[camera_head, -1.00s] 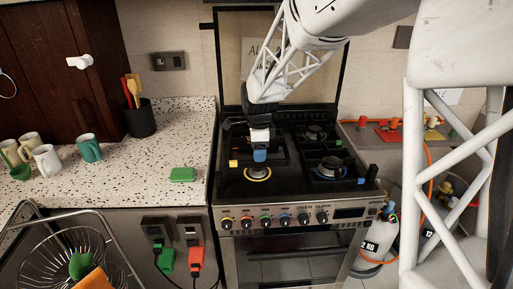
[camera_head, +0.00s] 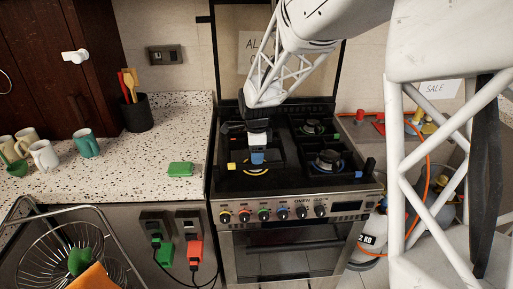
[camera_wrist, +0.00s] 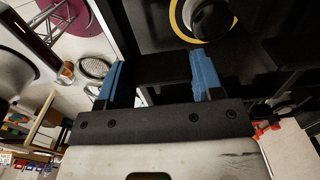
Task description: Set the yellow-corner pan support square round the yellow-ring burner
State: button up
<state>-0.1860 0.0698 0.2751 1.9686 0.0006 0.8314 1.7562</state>
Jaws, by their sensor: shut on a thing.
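The dark pan support is held over the front-left part of the hob; its yellow corner (camera_head: 232,167) shows at the left. My gripper (camera_head: 257,158), with blue fingers, is shut on a dark bar of the support (camera_wrist: 163,68). The yellow-ring burner (camera_head: 257,172) is just below and in front of the gripper, partly covered in the head view. In the wrist view, part of its yellow ring (camera_wrist: 183,36) shows beyond the held bar. The support's dark bars blend with the black hob, so I cannot tell whether it touches down or is square.
Other burners stand at the right front (camera_head: 328,160) and right back (camera_head: 313,127). A blue corner (camera_head: 359,174) shows at the hob's right. Coloured knobs (camera_head: 264,214) line the front. A green block (camera_head: 180,169) lies on the left counter.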

jog(key=shift+f, duration=0.55)
jog(key=shift+f, duration=0.25)
dwell(0.8)
jog(key=shift+f, duration=1.35)
jog(key=shift+f, duration=1.05)
dwell(2.6)
jog(key=o, duration=1.5)
jog(key=shift+r, duration=0.1)
